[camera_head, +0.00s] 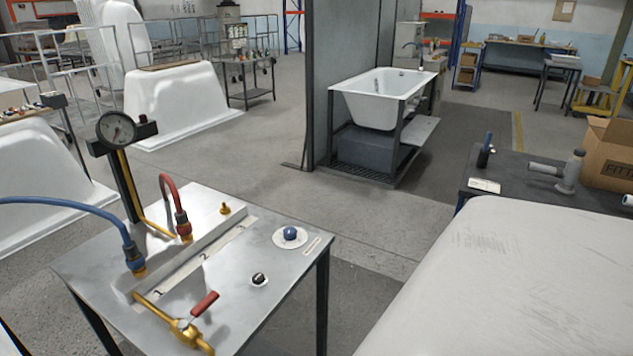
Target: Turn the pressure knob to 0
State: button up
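A smaller black knob or button (259,279) sits on a light plate nearer the front edge. A round pressure gauge (117,129) stands on a dark post at the bench's back left; its reading is not legible. My gripper is not in view.
A brass valve with a red lever (204,304) is at the bench's front. Red (175,205) and blue (128,245) hoses rise from its left half. A white tub shell (510,285) stands close on the right. Grey floor is clear behind the bench.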

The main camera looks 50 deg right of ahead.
aim_at(290, 233)
jog(key=z, duration=1.3)
jog(key=l+u, duration=0.45)
jog(key=k+l+u, duration=0.15)
jog(key=l+u, duration=0.3)
jog(key=i+l, duration=0.1)
jog(key=i, duration=0.4)
